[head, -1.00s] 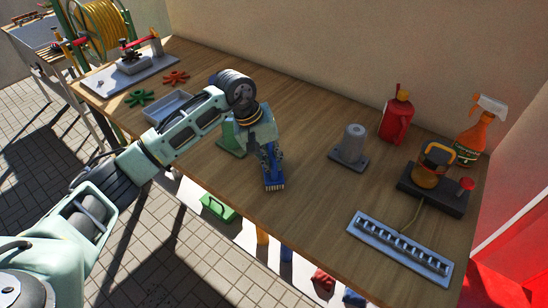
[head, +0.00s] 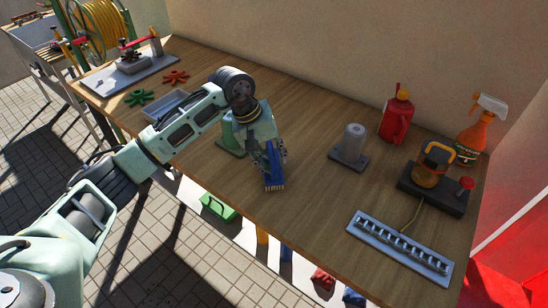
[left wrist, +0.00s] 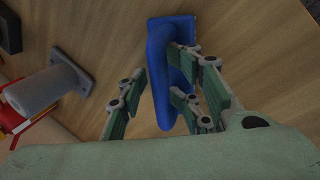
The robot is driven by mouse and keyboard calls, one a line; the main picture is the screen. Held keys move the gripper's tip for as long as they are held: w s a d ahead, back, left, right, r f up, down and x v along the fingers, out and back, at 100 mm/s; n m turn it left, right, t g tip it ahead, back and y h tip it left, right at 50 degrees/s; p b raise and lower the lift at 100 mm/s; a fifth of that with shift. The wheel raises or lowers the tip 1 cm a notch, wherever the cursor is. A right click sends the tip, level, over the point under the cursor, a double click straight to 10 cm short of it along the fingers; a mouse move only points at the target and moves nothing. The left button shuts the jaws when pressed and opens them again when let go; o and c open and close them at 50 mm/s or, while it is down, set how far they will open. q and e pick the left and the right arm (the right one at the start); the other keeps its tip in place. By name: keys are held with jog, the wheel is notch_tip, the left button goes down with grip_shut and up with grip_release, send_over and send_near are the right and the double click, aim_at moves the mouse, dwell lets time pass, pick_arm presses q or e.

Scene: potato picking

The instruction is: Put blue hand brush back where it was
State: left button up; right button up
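The blue hand brush (head: 273,172) is at the middle of the wooden table, its pale bristles toward the front edge. It also shows in the left wrist view (left wrist: 160,60). My left gripper (head: 268,150) is directly over the brush. In the left wrist view, the left gripper (left wrist: 155,72) has fingers on both sides of the brush. A gap shows between the left finger and the brush, and the right fingers overlap its edge. The gripper looks open. Whether the brush rests fully on the table is hard to tell. My right gripper is not in view.
A green stand (head: 231,143) is beside my left wrist. A grey cylinder on a base (head: 350,149), red bottle (head: 397,119), orange spray bottle (head: 474,136) and slotted metal strip (head: 399,242) stand to the right. A white tray (head: 170,105) is left. Table between brush and cylinder is clear.

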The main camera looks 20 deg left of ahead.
pick_arm(q)
jog(key=b+v, duration=0.2)
jog(key=v, duration=0.9)
jog(key=shift+r, duration=0.15)
jog(key=shift+s, duration=0.1)
